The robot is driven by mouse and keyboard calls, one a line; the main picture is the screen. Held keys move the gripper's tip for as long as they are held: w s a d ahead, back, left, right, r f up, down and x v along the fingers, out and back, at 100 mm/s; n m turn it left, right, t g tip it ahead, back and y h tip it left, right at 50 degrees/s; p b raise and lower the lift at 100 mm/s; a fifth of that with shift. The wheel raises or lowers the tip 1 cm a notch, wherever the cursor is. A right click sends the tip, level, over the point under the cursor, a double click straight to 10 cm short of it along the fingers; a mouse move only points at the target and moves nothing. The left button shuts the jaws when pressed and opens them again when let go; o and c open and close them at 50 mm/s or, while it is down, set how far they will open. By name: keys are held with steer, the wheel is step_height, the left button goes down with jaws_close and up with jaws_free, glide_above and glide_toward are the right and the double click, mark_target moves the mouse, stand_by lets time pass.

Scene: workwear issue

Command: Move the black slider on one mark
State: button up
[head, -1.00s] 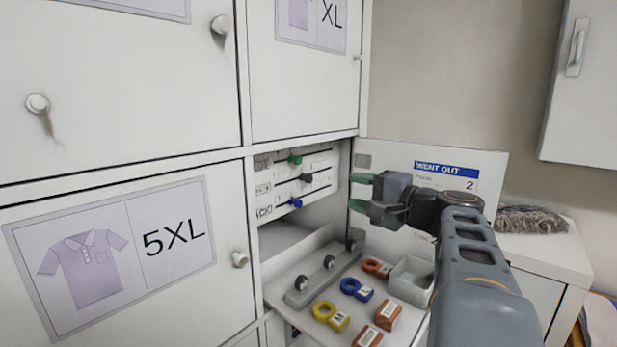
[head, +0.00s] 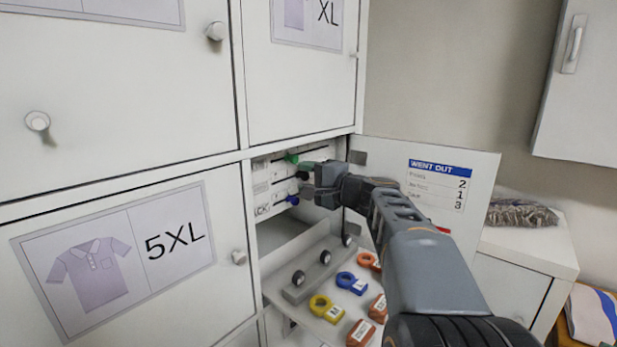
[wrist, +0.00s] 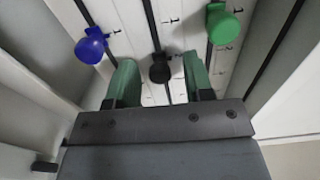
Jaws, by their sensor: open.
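The black slider (wrist: 160,69) sits on the middle slot of the white panel in the wrist view, between my two green fingertips. My gripper (head: 308,180) is open around it, with a small gap showing on each side. In the head view my gripper hides the black slider. The blue slider (wrist: 91,46) is to the left in the wrist view and the green slider (wrist: 222,27) to the right, both outside my fingers. In the head view the green slider (head: 292,158) is above and the blue slider (head: 293,199) below. Small marks are printed beside the slots.
The open door at right carries a WENT OUT card (head: 438,185) reading 2, 1, 3. Below the panel a shelf holds a grey bar with round knobs (head: 325,257) and several coloured tags (head: 327,307). The closed 5XL door (head: 120,260) is at left.

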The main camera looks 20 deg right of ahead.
jaws_close()
stand_by(0.4)
